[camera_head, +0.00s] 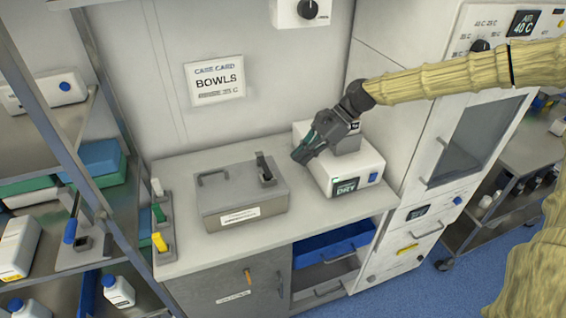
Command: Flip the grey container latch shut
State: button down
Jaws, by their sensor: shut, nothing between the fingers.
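The grey container (228,203) sits on the counter, with a lid handle at its top left and a white label on its front. Its dark latch (265,167) is at the right end of the lid and stands up, tilted a little. My gripper (303,154) is shut and empty. My arm comes in from the right.
A shelf rack (75,110) stands at the left. A tall cabinet (420,130) is at the right. A blue drawer (330,246) is below.

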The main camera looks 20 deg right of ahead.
aim_at(264, 168)
jog(key=a+f+p, duration=0.2)
jog(key=a, duration=0.3)
jog(key=shift+a, duration=0.4)
jog(key=shift+s+a+r+p, duration=0.15)
jog(key=shift+p, duration=0.25)
jog(key=shift+s+a+p, duration=0.2)
jog(key=shift+a+p, duration=0.1)
jog(key=shift+a, duration=0.05)
jog(key=shift+w+d, duration=0.2)
jog(key=shift+d, duration=0.1)
jog(key=shift+w+d+p, duration=0.3)
jog(key=shift+d+p, duration=0.05)
jog(key=shift+d, duration=0.05)
dwell(0.4)
